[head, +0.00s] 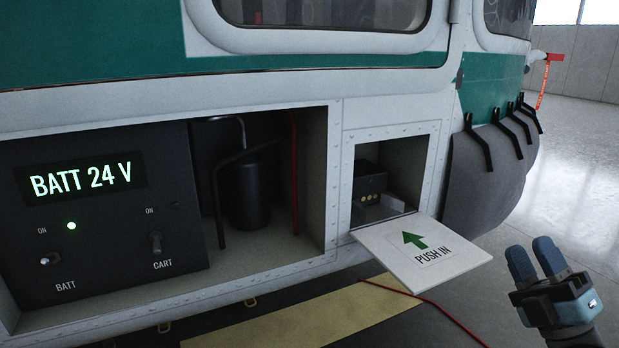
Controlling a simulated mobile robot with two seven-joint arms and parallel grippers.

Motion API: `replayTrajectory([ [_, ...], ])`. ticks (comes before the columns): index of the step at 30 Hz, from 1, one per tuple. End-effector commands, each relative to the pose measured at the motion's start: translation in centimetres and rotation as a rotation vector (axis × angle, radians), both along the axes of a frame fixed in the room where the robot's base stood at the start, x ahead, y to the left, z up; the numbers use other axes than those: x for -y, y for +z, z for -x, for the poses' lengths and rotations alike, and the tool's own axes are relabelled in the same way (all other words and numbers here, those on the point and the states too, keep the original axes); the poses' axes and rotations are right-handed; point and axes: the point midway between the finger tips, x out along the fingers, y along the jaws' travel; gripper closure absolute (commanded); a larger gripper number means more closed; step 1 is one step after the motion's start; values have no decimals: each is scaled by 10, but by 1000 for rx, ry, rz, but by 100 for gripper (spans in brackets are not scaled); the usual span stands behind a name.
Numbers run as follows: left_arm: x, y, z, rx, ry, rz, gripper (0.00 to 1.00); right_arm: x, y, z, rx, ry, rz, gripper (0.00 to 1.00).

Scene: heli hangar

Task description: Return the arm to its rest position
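My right gripper (535,258) is at the lower right, in front of the helicopter's side and to the right of the lowered white flap (440,268). Its two blue fingers point up, with a narrow gap between them and nothing held. It is apart from the flap and the helicopter. My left gripper is not in view.
The flap, marked "PUSH IN", hangs out below an open compartment with a socket (369,184). The battery panel (100,215) reads "BATT 24 V" with a green light. A red cable (430,305) runs past the flap. Floor at right (580,180) is clear.

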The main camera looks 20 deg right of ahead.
Motion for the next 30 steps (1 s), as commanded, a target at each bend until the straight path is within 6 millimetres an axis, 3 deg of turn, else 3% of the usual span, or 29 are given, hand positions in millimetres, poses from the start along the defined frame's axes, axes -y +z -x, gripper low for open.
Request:
replayTrajectory([
  [4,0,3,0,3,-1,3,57,-10,-5,-7,-18,55,-65,62],
  [7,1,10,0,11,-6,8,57,-36,-18,-23,-71,193,-233,62],
  [12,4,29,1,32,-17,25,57,-125,-61,-53,-280,560,-697,62],
  [14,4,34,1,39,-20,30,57,-158,-75,-56,-364,671,-844,62],
  [18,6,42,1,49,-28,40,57,-221,-99,-52,-535,851,-1095,62],
  [24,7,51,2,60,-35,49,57,-291,-121,-34,-745,1015,-1343,62],
  [28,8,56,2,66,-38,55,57,-331,-130,-17,-877,1094,-1477,62],
  [30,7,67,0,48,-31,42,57,-330,-120,-19,-890,1069,-1482,62],
])
